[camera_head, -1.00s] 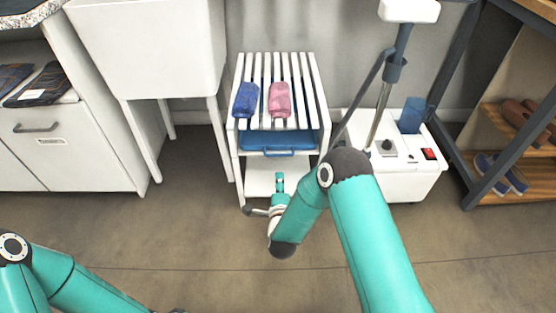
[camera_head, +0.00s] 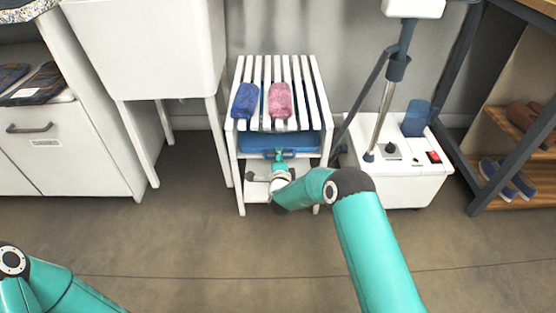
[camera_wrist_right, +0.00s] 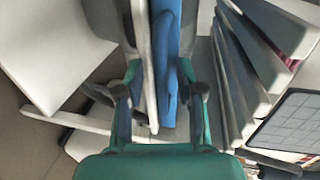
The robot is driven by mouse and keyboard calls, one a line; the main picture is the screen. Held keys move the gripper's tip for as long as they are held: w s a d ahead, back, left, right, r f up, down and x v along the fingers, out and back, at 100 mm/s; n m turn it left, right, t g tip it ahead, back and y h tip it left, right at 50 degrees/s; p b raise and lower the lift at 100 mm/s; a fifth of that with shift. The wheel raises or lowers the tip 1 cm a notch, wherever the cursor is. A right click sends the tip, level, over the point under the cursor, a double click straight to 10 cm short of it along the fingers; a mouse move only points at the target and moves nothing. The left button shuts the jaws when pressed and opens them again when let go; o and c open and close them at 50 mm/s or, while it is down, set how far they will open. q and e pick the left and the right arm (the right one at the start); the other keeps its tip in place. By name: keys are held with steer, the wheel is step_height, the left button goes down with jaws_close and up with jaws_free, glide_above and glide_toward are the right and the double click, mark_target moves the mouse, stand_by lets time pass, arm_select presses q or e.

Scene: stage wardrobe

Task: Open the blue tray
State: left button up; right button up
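The blue tray (camera_head: 260,141) sits under the slatted top of a white rack (camera_head: 325,112), with a blue bar handle on its front. My right gripper (camera_head: 280,155) is at this handle, in front of the tray. In the right wrist view my right gripper (camera_wrist_right: 162,92) has its two fingers apart. The blue handle (camera_wrist_right: 171,88) and a white rack edge show between them. I cannot tell whether a finger touches the handle. The tray looks pushed in under the slats. Of my left arm only links show at the lower left; its gripper is out of view.
A blue rolled cloth (camera_head: 245,100) and a pink one (camera_head: 280,101) lie on the slats. A white steamer base (camera_head: 405,180) with a pole stands close to the right of the rack. A white cabinet (camera_head: 70,160) is at the left. The floor in front is clear.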

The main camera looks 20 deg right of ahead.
jaws_close()
steer(key=shift+a, duration=0.1)
stand_by(0.4)
